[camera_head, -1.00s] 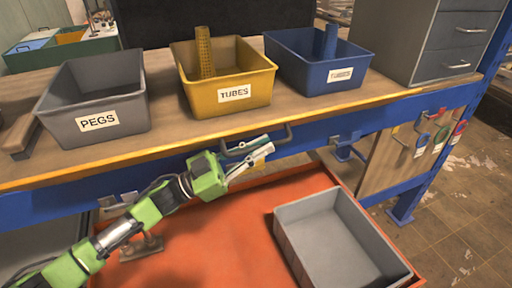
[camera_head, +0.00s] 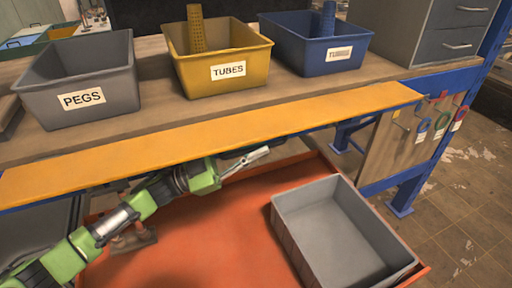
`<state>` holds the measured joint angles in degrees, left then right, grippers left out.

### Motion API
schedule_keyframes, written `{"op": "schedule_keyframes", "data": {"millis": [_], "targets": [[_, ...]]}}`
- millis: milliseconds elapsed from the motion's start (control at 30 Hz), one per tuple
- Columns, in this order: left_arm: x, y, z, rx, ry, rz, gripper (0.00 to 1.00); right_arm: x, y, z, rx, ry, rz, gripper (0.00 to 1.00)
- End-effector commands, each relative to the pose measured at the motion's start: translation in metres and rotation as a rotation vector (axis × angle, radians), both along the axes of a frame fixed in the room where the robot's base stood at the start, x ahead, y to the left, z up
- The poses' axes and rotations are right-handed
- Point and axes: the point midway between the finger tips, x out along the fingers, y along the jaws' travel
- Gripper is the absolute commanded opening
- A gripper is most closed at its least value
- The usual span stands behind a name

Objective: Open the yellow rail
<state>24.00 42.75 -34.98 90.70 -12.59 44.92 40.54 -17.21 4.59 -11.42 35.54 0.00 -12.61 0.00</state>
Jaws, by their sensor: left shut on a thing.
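The yellow rail (camera_head: 290,118) is a long flat yellow strip that sticks out from the front edge of the workbench, below the bins. My left gripper (camera_head: 256,156) is under the rail's front edge, near its middle, with its arm coming in from the lower left. The gripper is shut on the rail's dark handle, which is mostly hidden beneath the rail and behind the fingers. My right gripper is not in view.
A grey PEGS bin (camera_head: 84,103), a yellow TUBES bin (camera_head: 228,70) and a blue TUBES bin (camera_head: 337,54) stand on the bench. Below, an orange surface (camera_head: 205,240) holds an empty grey bin (camera_head: 285,232). Floor is clear at right.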

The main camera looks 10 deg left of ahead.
Motion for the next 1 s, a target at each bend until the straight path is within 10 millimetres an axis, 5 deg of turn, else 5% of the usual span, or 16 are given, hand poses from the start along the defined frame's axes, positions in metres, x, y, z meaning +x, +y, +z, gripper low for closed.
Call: {"op": "schedule_keyframes", "data": {"millis": [600,667,1000], "targets": [[0.0012,0.0008,-0.0011,-0.004,-0.003,-0.002,0.00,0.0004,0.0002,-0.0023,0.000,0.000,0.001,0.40],[0.0013,0.0008,-0.0011,-0.004,-0.003,-0.002,0.16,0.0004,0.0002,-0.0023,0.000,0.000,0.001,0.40],[0.0010,0.0021,-0.0032,-0.002,0.000,-0.001,0.16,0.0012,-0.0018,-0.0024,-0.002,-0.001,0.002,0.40]]}}
